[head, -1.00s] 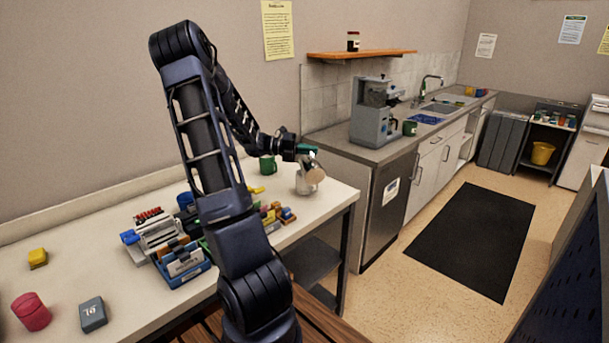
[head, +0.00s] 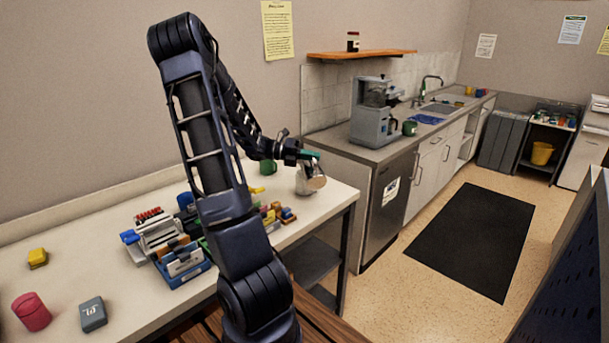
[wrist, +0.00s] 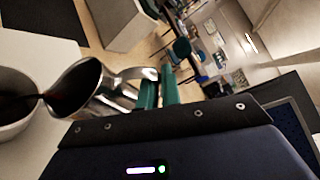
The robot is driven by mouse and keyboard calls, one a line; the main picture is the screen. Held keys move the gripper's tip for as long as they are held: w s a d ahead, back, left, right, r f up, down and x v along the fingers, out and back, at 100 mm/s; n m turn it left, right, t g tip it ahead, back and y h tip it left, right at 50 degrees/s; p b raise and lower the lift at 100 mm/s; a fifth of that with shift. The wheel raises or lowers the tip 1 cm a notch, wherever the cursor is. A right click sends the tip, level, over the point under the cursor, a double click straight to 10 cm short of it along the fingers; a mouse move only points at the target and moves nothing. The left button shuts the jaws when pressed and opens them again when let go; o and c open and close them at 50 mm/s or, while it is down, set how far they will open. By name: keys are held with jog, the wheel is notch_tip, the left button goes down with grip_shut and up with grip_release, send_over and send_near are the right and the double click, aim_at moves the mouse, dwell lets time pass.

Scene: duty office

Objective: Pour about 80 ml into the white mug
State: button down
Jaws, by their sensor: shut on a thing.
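My gripper (head: 312,156) is shut on the handle of a shiny metal jug (wrist: 112,92), with its green fingers (wrist: 158,92) around the handle in the wrist view. The jug is tilted, its mouth toward the left of the wrist view. Dark liquid shows inside it, and a thin dark stream (wrist: 41,97) runs from its lip into the white mug (wrist: 22,132). Dark liquid shows in the mug, but its level is hard to read. In the head view the mug (head: 302,187) stands upright near the table's far right end, partly hidden by the jug (head: 317,183).
A green mug (head: 267,166) stands just behind left on the table (head: 120,305). Coloured blocks (head: 275,217) and a rack of folders (head: 180,262) are nearer. A coffee machine (head: 374,112) and another green mug (head: 410,128) are on the counter to the right.

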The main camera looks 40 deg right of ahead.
aim_at(316, 174)
jog(key=shift+s+a+f+m+t, duration=0.3)
jog(key=shift+s+f+m+t, duration=0.1)
jog(key=shift+s+f+m, duration=0.2)
jog(key=shift+s+a+f+m+t, duration=0.15)
jog(key=shift+s+f+m, duration=0.05)
jog(key=shift+f+m, duration=0.2)
jog(key=shift+s+a+f+m+t, duration=0.1)
jog(key=shift+s+f+m+t, duration=0.1)
jog(key=shift+f+m, duration=0.15)
jog(key=shift+f, duration=0.1)
dwell(0.8)
jog(key=shift+s+a+f+m+t, duration=0.15)
jog(key=shift+s+f+m+t, duration=0.15)
jog(key=shift+f+m, duration=0.2)
jog(key=shift+s+a+f+m+t, duration=0.3)
jog(key=shift+s+m+t, duration=0.05)
jog(key=shift+s+m, duration=0.3)
jog(key=s+a+f+m+t, duration=0.1)
jog(key=s+f+m, duration=0.1)
jog(key=f, duration=0.2)
jog(key=s+a+f+m+t+h, duration=0.1)
jog(key=s+f+m+t, duration=0.1)
jog(key=f, duration=0.3)
jog(key=shift+s+a+m, duration=0.25)
jog(key=shift+s+m, duration=0.15)
jog(key=shift+s, duration=0.1)
jog(key=shift+f, duration=0.1)
